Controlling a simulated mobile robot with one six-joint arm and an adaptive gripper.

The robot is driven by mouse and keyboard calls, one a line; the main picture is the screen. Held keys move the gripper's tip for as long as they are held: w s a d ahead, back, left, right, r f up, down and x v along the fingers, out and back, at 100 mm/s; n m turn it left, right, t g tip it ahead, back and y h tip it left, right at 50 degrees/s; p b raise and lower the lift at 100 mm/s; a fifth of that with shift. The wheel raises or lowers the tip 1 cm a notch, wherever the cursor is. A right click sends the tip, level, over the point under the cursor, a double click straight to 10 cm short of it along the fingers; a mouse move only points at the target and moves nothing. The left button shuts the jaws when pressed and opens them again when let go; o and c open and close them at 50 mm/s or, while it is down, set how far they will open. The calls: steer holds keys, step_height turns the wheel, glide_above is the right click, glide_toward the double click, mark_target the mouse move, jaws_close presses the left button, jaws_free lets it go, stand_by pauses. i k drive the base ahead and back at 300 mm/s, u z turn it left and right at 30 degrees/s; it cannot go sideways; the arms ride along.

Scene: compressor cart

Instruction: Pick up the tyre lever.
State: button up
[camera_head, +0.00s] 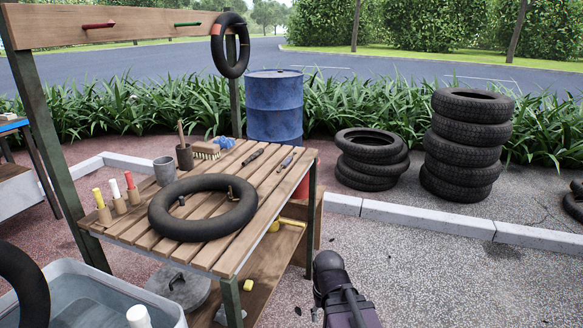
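A slatted wooden bench (138,231) stands left of centre. Two slim tools lie apart on its slats near the back right: a dark one (253,156) and a greyish one with a bluish tint (286,163). They are too small for me to tell which is the tyre lever. A dark part of my arm shows at the bottom, in front of and right of the bench. My gripper's fingers are not visible.
A black inner tube (203,228) lies on the bench. A water tub (95,297) is at lower left. Tyre stacks (465,150) stand right; the ground between is mostly clear.

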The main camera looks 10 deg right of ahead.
mark_target(286, 162)
steer(key=z, duration=0.45)
steer(key=k, duration=1.2)
steer(key=z, duration=0.85)
steer(key=i, duration=1.8)
steer(key=u, duration=0.75)
steer(key=i, duration=0.85)
steer(key=u, duration=0.35)
